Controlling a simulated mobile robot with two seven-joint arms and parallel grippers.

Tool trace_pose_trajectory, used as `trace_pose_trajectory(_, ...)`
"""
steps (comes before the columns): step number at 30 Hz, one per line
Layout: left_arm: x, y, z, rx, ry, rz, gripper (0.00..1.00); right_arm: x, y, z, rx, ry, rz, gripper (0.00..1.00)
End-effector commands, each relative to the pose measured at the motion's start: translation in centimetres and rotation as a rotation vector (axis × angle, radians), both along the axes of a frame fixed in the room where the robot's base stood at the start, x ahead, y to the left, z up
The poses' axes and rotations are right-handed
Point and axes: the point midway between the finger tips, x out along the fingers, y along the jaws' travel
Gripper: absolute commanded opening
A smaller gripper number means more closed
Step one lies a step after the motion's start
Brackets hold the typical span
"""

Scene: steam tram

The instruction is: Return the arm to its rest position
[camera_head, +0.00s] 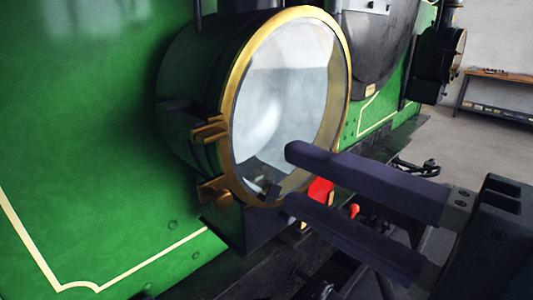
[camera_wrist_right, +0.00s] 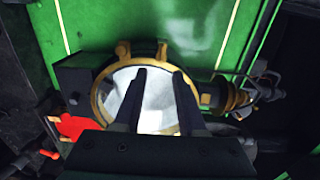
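My right gripper (camera_head: 288,178) is open in the head view, with two long dark fingers apart and nothing between them. Its fingertips are in front of the lower right part of the round headlamp (camera_head: 236,85), which has a brass rim and a glass front. I cannot tell whether the fingertips touch the lamp. In the right wrist view the gripper (camera_wrist_right: 153,72) shows its fingers pointing at the lamp face, with the brass rim (camera_wrist_right: 105,85) around them. My left gripper is not in view.
The green tram body (camera_head: 80,130) fills the left. A red part (camera_head: 320,191) and a small red knob (camera_head: 353,210) sit below the lamp. A second lamp (camera_head: 455,55) is farther right. A bench (camera_head: 495,76) stands against the back wall, with open floor in front.

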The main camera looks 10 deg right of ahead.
Motion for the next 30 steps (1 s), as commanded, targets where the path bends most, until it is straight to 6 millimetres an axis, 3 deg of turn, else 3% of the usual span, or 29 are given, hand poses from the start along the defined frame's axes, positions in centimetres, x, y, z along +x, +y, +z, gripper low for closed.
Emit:
trace_pose_trajectory(4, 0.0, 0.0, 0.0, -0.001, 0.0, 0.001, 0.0, -1.3, 1.2, -2.3, -0.252, -0.025, 0.076, 0.4)
trace_pose_trajectory(8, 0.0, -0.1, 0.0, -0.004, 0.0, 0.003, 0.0, -3.5, 0.7, -7.3, -0.704, -0.026, 0.202, 0.4)
trace_pose_trajectory(12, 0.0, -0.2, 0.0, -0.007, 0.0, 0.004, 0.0, -6.4, -3.1, -12.4, -1.144, 0.07, 0.351, 0.4)
trace_pose_trajectory(15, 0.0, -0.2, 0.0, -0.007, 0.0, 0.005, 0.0, -9.0, -6.7, -14.7, -1.375, 0.189, 0.462, 0.4)
trace_pose_trajectory(19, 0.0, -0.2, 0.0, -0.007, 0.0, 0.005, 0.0, -13.4, -11.3, -16.2, -1.589, 0.392, 0.62, 0.4)
trace_pose_trajectory(21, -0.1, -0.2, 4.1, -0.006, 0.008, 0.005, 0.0, -13.0, -11.1, -11.9, -1.586, 0.374, 0.613, 0.4)
trace_pose_trajectory(30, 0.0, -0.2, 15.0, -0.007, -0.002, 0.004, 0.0, -13.0, -11.1, -1.3, -1.583, 0.372, 0.612, 0.4)
